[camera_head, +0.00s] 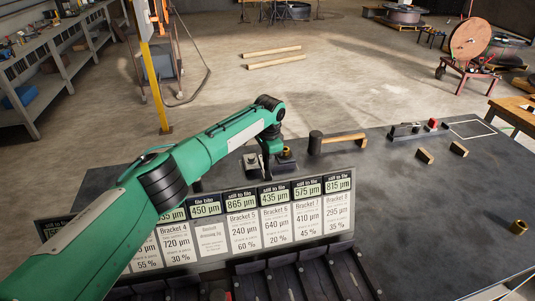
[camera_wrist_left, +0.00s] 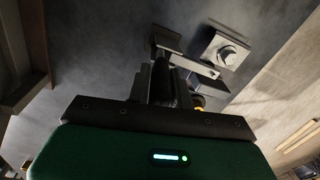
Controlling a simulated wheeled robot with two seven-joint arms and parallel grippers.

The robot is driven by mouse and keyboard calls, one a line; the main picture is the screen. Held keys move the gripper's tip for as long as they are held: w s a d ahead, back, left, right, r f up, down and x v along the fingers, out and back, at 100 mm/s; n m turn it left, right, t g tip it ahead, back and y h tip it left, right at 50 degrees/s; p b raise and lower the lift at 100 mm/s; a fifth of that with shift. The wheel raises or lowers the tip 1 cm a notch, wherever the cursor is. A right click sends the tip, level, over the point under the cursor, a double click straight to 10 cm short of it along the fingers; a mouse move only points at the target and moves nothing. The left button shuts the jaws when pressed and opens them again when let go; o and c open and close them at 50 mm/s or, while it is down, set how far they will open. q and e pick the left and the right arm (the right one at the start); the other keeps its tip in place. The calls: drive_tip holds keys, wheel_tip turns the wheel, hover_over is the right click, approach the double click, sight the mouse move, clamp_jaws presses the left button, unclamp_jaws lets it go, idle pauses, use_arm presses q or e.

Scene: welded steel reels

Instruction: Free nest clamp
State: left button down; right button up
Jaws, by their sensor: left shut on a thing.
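My left arm reaches in from the left in the head view, and my left gripper (camera_head: 266,172) points down at a small fixture on the dark bench behind the bracket board. The nest clamp (camera_wrist_left: 196,64) shows in the left wrist view as a metal bar beside a dark upright handle. My left gripper (camera_wrist_left: 165,88) is shut on the clamp's dark handle. A grey block with a round bolt head (camera_wrist_left: 228,55) stands next to it, and this block also shows in the head view (camera_head: 251,162). A brass ring (camera_head: 285,152) sits at the fixture's right. The gripper partly hides the clamp. My right gripper is out of view.
A board of bracket cards (camera_head: 270,220) stands in front, with dark slots (camera_head: 300,275) below. The right middle of the bench is clear.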

use_arm(q)
drive_tip(key=s+t+p, duration=0.1)
drive_tip(key=p, duration=0.2)
drive_tip(key=s+d+t+y+p, duration=0.1)
drive_tip(key=t+p, duration=0.1)
drive_tip(key=p, duration=0.1)
drive_tip(key=shift+s+f, duration=0.15)
drive_tip(key=shift+s, duration=0.25)
drive_tip(key=shift+s+d+f+t+y+p, duration=0.15)
drive_tip(key=shift+s+f+t+y+p, duration=0.2)
drive_tip(key=shift+t, duration=0.35)
drive_tip(key=shift+s+d+f+t+y+p, duration=0.15)
drive_tip(key=shift+s+f+t+p, duration=0.15)
drive_tip(key=shift+s+t, duration=0.3)
drive_tip(key=shift+w, duration=0.1)
drive_tip(key=c, duration=1.3)
unclamp_jaws()
drive_tip(key=shift+o, duration=0.2)
